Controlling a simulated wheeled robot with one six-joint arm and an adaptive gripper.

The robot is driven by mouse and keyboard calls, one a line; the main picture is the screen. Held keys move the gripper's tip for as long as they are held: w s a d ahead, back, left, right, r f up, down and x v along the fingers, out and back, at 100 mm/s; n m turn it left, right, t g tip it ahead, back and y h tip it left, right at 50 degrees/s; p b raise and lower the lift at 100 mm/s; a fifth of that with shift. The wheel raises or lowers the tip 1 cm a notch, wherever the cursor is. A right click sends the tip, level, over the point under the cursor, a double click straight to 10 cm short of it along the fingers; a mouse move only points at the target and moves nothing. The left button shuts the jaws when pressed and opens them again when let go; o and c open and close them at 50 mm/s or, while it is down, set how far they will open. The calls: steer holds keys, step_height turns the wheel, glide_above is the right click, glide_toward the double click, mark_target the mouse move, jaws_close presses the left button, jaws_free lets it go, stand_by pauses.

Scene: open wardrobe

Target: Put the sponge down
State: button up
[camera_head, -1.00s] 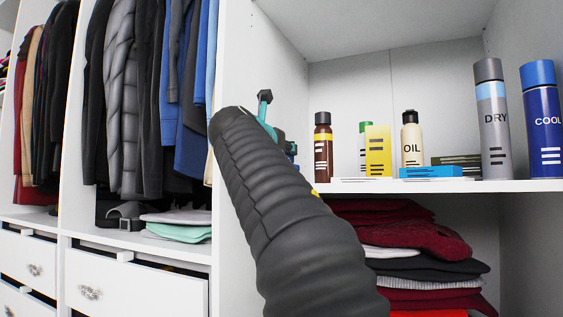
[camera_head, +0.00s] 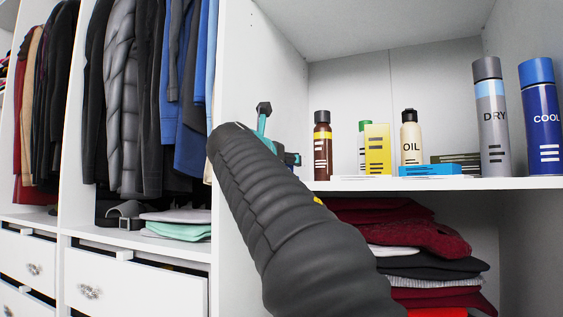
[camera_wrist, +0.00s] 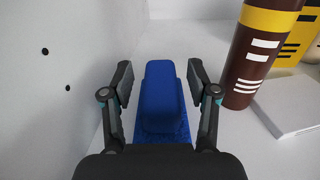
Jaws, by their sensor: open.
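The blue sponge (camera_wrist: 163,100) is on the white shelf near the left wall panel in the wrist view. It shows as a raised rounded block on a wider, speckled blue base. My gripper (camera_wrist: 160,82) is open, with one finger on each side of the sponge. A narrow gap shows between each finger and the sponge's upper block. The sponge's near end is hidden behind my gripper's body. In the head view my arm covers most of my gripper (camera_head: 284,153), and the sponge cannot be made out there.
A brown bottle (camera_wrist: 262,50) stands close to the right finger, with a flat white item (camera_wrist: 297,105) beside it. A yellow box (camera_head: 377,150), an oil bottle (camera_head: 411,140) and tall spray cans (camera_head: 491,118) stand farther right. Folded clothes (camera_head: 415,235) fill the compartment below.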

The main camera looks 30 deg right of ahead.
steer(key=shift+f, duration=0.15)
steer(key=shift+f+b, duration=0.2)
steer(key=shift+b, duration=0.3)
steer(key=v, duration=1.3)
steer(key=shift+s+b, duration=0.4)
steer(key=shift+s, duration=0.05)
steer(key=shift+a+r, duration=0.15)
steer(key=s+f+m+g+y, duration=0.1)
steer(key=s+f+m+y, duration=0.2)
steer(key=f, duration=0.7)
steer(key=s+a+f+m+g+y, duration=0.15)
steer(key=f+m, duration=0.35)
steer(key=f, duration=0.5)
steer(key=s+f+m+g+y, duration=0.1)
steer(key=f+m+y, duration=0.25)
steer(key=f, duration=0.65)
steer(key=s+a+f+m+g+y, duration=0.1)
steer(key=s+f+m, duration=0.3)
steer(key=f, duration=0.4)
steer(key=s+a+f+m+g+y, duration=0.1)
steer(key=s+a+f+m+y, duration=0.1)
steer(key=s+f+m, duration=0.3)
steer(key=s+a+f+m+g+y, duration=0.1)
steer(key=s+f+m, duration=0.3)
steer(key=f, duration=0.7)
steer(key=shift+a+m+y, duration=0.6)
steer(key=shift+a+m, duration=0.2)
steer(key=shift+m, duration=0.25)
